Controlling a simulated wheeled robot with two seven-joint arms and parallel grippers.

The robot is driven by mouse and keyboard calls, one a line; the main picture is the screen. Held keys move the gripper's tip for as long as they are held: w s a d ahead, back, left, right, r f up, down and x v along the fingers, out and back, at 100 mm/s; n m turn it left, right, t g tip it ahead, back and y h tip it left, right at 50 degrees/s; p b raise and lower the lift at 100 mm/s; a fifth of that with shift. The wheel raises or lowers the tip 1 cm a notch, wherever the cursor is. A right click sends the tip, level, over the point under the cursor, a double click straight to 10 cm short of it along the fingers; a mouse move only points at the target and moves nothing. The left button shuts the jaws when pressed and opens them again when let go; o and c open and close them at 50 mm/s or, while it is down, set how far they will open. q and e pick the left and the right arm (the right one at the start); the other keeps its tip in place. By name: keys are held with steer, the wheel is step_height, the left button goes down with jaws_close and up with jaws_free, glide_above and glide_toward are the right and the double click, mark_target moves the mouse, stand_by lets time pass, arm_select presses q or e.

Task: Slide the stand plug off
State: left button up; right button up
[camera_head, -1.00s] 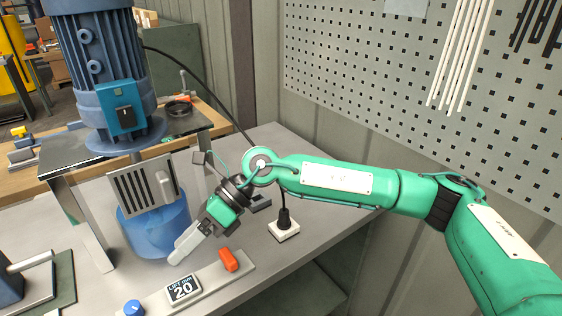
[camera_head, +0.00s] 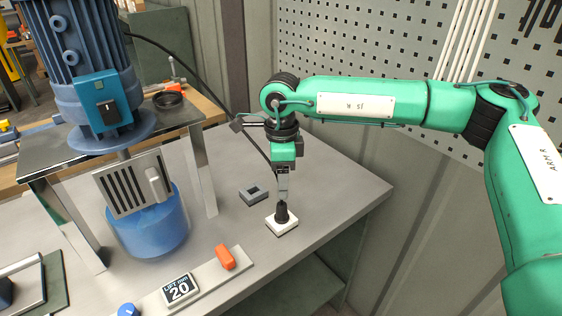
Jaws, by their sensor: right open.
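The black plug (camera_head: 282,213) stands upright on a white square base (camera_head: 283,224) on the grey bench top, with its black cable rising behind my right gripper. My right gripper (camera_head: 283,196) points straight down just above the plug. Its fingers are open and their tips are close to the plug's top; I cannot tell whether they touch it or straddle it. My left gripper is not in view.
A small dark grey bracket (camera_head: 254,195) lies left of the plug. A blue motor (camera_head: 92,75) stands on a metal frame above a blue vessel (camera_head: 153,230). The bench right of the plug is clear.

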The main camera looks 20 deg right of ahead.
mark_target(282, 203)
steer(key=f, duration=0.9)
steer(key=shift+s+p, duration=0.3)
steer(key=shift+p, duration=0.1)
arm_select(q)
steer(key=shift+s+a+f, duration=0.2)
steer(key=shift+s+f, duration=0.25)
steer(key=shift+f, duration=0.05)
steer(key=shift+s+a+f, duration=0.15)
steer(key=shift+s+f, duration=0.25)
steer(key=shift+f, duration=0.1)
arm_select(e)
steer(key=shift+a+f, duration=0.1)
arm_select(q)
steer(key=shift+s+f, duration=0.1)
arm_select(e)
steer(key=c, duration=1.1)
